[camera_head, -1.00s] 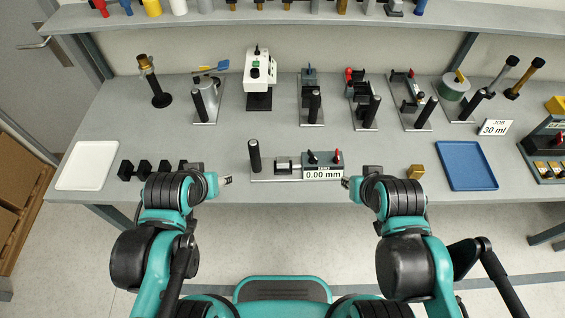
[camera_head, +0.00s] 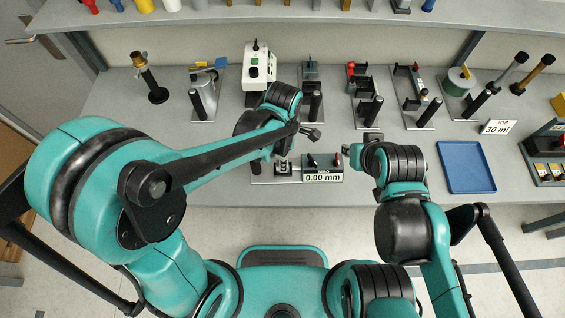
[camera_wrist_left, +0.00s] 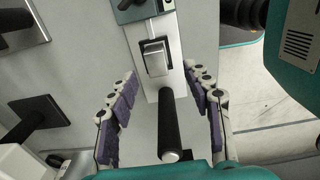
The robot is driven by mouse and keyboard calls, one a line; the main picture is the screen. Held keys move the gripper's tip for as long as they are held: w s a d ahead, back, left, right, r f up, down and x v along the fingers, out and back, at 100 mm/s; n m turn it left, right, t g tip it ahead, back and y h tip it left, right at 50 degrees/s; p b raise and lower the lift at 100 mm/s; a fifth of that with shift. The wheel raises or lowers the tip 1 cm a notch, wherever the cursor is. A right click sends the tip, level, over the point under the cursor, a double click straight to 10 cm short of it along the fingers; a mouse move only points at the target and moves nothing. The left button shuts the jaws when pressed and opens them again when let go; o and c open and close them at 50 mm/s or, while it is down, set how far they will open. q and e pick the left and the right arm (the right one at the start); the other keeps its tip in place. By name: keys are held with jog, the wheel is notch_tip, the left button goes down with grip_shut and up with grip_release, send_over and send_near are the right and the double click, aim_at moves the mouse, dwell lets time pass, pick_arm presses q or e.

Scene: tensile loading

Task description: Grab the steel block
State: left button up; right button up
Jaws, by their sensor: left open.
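The steel block (camera_wrist_left: 155,58) is a small silver piece seated on the light rail of the 0.00 mm device, as my left wrist view shows. In that view the device's black upright post (camera_wrist_left: 170,125) stands between the fingers, with the block just beyond the fingertips. My right gripper (camera_head: 346,151) is near the device's right end; its fingers are too small to read.
Several devices with black posts stand along the back, including a white control box (camera_head: 259,65). A blue tray (camera_head: 466,190) lies at right beside a JOB 30 ml card (camera_head: 497,126). Bare table lies in front of the back devices.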

pick_arm(q)
jog(key=f, duration=0.2)
jog(key=f+b, duration=0.1)
jog(key=f, duration=0.1)
jog(key=f+b, duration=0.1)
jog(key=f, duration=0.1)
jog(key=shift+w+f, duration=0.25)
grip_shut()
